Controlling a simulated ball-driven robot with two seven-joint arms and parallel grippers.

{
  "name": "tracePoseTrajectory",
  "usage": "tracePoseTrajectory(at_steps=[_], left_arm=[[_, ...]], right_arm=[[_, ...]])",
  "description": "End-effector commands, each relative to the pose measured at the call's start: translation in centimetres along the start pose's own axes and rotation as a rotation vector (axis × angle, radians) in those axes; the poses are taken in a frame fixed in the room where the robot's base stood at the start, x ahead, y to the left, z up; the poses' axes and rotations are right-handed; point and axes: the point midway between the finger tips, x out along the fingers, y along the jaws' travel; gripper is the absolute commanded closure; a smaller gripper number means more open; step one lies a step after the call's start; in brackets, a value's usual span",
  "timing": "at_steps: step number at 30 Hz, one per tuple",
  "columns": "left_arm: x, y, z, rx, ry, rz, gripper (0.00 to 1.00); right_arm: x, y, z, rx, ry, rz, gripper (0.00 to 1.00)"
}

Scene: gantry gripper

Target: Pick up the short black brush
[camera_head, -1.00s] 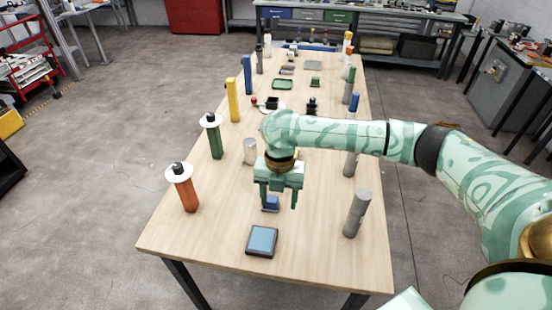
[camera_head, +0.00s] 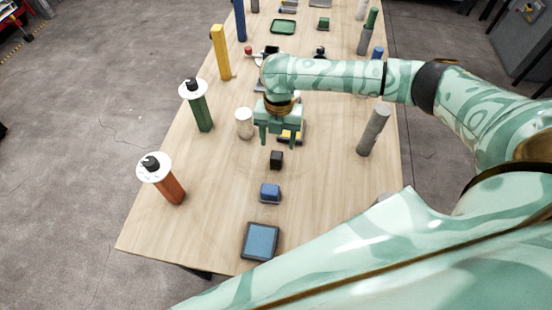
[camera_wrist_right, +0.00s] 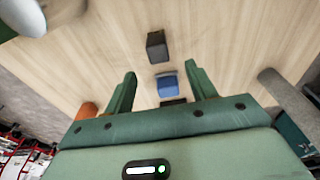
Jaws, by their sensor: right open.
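A small, short black block-like thing (camera_head: 276,159) stands on the table's centre line; it is the likeliest black brush, though I cannot make out bristles. It also shows in the right wrist view (camera_wrist_right: 157,45), beyond the fingertips. My right gripper (camera_head: 278,146) is open and empty, fingers pointing down, above the table just behind the black thing in the head view. Its two spread green fingers show in the right wrist view (camera_wrist_right: 160,70), with nothing held. My left gripper is not in view.
A blue block (camera_head: 270,193) and a blue-topped tray (camera_head: 260,241) lie nearer. A white cylinder (camera_head: 244,123) stands left, a grey cylinder (camera_head: 373,131) right. Orange (camera_head: 168,186) and green (camera_head: 201,112) posts carry white discs.

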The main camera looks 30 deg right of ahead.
Motion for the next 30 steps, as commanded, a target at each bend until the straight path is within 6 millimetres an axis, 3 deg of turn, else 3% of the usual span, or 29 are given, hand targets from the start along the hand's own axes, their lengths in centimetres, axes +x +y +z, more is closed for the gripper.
tracePoseTrajectory(at_steps=[3, 11, 19, 27, 30], left_arm=[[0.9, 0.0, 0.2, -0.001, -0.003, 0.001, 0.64], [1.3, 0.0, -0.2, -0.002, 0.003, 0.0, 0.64], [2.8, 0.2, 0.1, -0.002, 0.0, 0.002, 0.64], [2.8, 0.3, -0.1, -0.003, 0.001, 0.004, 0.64], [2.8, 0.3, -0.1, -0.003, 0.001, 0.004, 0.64]], right_arm=[[2.7, 0.0, 0.0, 0.001, 0.001, -0.001, 0.44], [4.5, 0.1, 0.1, 0.001, -0.001, 0.0, 0.44], [8.8, 0.2, 0.3, 0.0, 0.002, -0.002, 0.44], [9.2, 0.2, 0.3, -0.001, -0.002, 0.0, 0.44], [9.2, 0.2, 0.3, -0.001, -0.002, 0.0, 0.71]])
